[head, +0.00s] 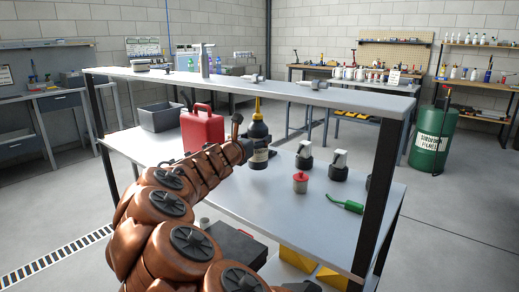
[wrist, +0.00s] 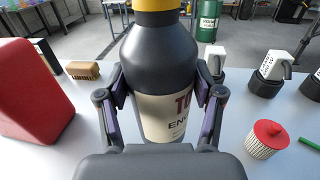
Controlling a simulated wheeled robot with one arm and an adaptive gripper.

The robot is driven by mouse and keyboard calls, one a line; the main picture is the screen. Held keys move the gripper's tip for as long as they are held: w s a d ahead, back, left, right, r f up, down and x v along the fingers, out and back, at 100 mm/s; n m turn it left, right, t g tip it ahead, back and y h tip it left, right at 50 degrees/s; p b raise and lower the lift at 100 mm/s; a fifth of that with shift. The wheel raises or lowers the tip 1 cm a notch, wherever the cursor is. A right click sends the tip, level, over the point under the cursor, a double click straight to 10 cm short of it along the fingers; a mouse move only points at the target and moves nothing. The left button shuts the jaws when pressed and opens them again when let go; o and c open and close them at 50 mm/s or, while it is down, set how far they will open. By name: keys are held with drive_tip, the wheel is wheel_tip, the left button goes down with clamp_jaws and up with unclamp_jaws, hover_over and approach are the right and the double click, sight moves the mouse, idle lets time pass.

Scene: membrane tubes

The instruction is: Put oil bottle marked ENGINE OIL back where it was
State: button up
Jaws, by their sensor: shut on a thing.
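The oil bottle (wrist: 160,55) is dark grey with a yellow top and a pale label that reads partly "ENG". It stands upright in the middle of the wrist view. My gripper (wrist: 160,88) is shut on it, with one finger pad on each side of its body. In the head view the bottle (head: 258,132) is at the end of my arm, over the workbench top (head: 224,200). My gripper (head: 246,148) partly hides it there. I cannot tell whether its base touches the bench.
A red canister (head: 202,128) and a grey bin (head: 162,117) are left of the bottle. White-and-black containers (head: 304,156), a red-capped jar (head: 300,184) and a green tool (head: 347,205) are to the right. An upper shelf (head: 300,91) spans above the bench.

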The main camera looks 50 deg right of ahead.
drive_tip(key=shift+x, duration=0.9)
drive_tip(key=shift+d+f+b, duration=0.15)
drive_tip(key=shift+f+b, duration=0.65)
drive_tip(key=shift+f, duration=0.9)
drive_tip(key=shift+f, duration=0.15)
drive_tip(key=o, duration=1.6)
drive_tip(key=shift+a, duration=0.65)
drive_tip(key=shift+p+v, duration=0.8)
drive_tip(key=shift+v, duration=4.55)
